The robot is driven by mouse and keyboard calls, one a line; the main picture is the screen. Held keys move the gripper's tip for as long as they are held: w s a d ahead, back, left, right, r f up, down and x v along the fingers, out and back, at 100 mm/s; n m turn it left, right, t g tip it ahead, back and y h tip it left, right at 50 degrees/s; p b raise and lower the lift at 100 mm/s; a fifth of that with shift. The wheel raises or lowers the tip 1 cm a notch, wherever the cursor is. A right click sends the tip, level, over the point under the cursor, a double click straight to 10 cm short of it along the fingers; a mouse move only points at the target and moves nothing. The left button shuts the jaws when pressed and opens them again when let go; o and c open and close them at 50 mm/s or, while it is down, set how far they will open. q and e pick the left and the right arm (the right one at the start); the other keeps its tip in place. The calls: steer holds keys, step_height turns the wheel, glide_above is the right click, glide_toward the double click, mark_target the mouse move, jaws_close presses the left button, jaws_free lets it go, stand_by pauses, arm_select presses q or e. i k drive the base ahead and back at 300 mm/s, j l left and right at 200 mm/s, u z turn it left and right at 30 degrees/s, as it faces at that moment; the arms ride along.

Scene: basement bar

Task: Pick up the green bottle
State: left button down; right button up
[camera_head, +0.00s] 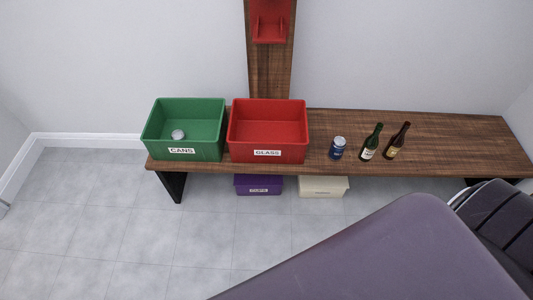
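A green bottle (371,141) with a pale label stands upright on the wooden bench, right of the red bin. A blue can (338,147) stands to its left and a brown bottle (397,141) to its right, with small gaps between them. A large dark purple-grey part of my own body fills the lower right of the head view. Neither of my grippers shows in the view.
On the wooden bench (455,135) stand a green bin (182,153) labelled CANS with a can inside, and a red bin (268,143) labelled GLASS. A purple box (259,184) and a cream box (323,187) are below. The bench's right end is clear.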

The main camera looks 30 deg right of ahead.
mark_target(371, 144)
steer(key=z, duration=1.8)
